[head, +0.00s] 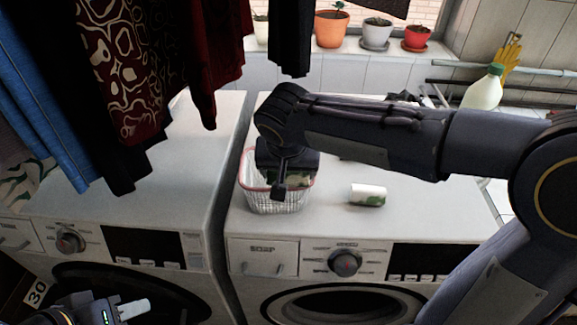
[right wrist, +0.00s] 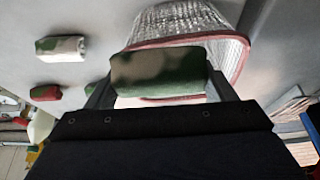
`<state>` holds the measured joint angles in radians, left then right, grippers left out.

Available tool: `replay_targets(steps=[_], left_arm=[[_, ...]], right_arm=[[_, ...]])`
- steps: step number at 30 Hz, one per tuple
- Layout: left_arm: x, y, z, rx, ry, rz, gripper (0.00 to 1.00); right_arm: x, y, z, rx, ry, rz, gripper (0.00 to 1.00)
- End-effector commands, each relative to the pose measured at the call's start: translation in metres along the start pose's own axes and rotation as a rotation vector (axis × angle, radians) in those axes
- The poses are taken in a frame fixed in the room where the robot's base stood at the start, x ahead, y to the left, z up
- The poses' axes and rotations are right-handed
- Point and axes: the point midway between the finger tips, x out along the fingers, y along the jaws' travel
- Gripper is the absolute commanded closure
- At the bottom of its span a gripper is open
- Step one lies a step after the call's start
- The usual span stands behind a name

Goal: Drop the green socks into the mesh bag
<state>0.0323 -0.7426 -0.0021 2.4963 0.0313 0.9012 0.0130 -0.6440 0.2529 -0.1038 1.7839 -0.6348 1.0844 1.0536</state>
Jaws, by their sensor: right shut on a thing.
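The mesh bag (head: 272,205), white with a pink rim, stands open on the right washing machine; in the right wrist view it (right wrist: 180,20) lies behind the held sock. My right gripper (right wrist: 160,80) is shut on a rolled green camouflage sock (right wrist: 158,73). In the head view this sock (head: 298,174) is at the bag's mouth, partly hidden by the gripper; its exact height over the rim is unclear. A white-and-green sock roll (head: 368,194) lies right of the bag. My left gripper (head: 112,308) is low at the left, its jaw opening unclear.
In the right wrist view a red-and-green roll (right wrist: 45,92) lies on the machine top. Dark clothes (head: 130,70) hang at upper left. Potted plants (head: 331,28) stand on the back ledge, and a pale bottle (head: 484,88) stands at back right. The left machine's top (head: 185,165) is mostly clear.

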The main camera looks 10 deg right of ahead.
Motion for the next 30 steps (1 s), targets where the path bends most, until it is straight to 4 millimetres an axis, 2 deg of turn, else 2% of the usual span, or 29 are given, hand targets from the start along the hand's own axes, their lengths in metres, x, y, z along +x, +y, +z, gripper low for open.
replay_targets(steps=[16,17,21,30], left_arm=[[0.011,-0.005,0.006,0.0,0.0,0.0,0.64],[0.01,-0.005,0.005,0.0,0.0,0.0,0.64],[0.01,-0.004,0.005,0.0,0.0,0.0,0.64],[0.008,-0.004,0.004,0.0,0.0,0.0,0.64]], right_arm=[[0.011,0.0,0.005,0.001,0.001,-0.001,0.46],[0.01,0.0,0.004,0.001,0.001,-0.001,0.21],[0.01,0.0,0.004,0.001,0.0,0.0,0.02],[0.008,0.0,0.004,0.001,0.0,0.0,0.02]])
